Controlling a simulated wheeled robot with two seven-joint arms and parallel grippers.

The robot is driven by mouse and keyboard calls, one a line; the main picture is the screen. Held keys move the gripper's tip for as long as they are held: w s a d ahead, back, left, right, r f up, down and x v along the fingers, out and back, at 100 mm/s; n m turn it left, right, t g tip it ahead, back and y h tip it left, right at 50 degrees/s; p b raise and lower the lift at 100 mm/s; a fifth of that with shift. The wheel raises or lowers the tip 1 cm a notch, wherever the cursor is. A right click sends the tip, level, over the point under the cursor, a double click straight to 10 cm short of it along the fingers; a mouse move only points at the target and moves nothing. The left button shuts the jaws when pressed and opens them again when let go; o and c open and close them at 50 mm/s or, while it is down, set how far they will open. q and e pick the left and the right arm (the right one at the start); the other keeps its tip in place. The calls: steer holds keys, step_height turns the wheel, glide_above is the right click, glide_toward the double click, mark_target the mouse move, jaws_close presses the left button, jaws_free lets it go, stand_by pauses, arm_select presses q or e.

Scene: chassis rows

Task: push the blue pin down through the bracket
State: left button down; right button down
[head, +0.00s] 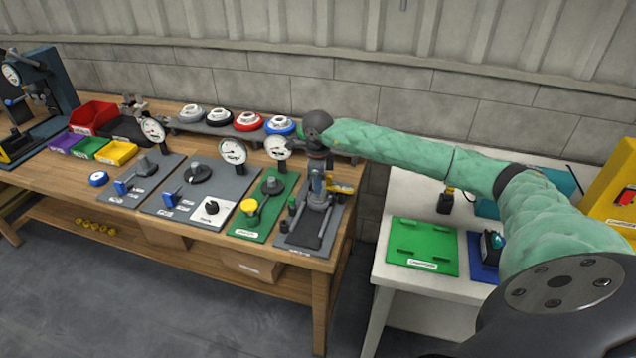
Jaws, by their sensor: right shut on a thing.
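My right gripper (317,183) reaches down from the end of the green-sleeved arm to the dark grey plate (292,241) at the right end of the wooden bench. It is shut at the blue pin (317,187), which shows as a small blue upright shape at the fingers. The dark metal bracket (318,202) is just below the fingers on the same plate. The fingers hide much of the pin and bracket, so how deep the pin sits cannot be told. My left gripper is out of view.
A yellow part (343,189) is close to the right of the gripper. A green plate (259,220) with a yellow knob lies just left. Dial gauges (278,147) stand behind. A white table (383,270) is to the right, across a gap.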

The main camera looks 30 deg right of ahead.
steer(key=shift+f, duration=0.25)
steer(key=c, duration=1.2)
jaws_free()
steer(key=shift+r, duration=0.1)
step_height(320, 180, up, 6)
steer(key=shift+r+b, duration=0.1)
steer(key=shift+b, duration=1.1)
steer(key=shift+r, duration=0.75)
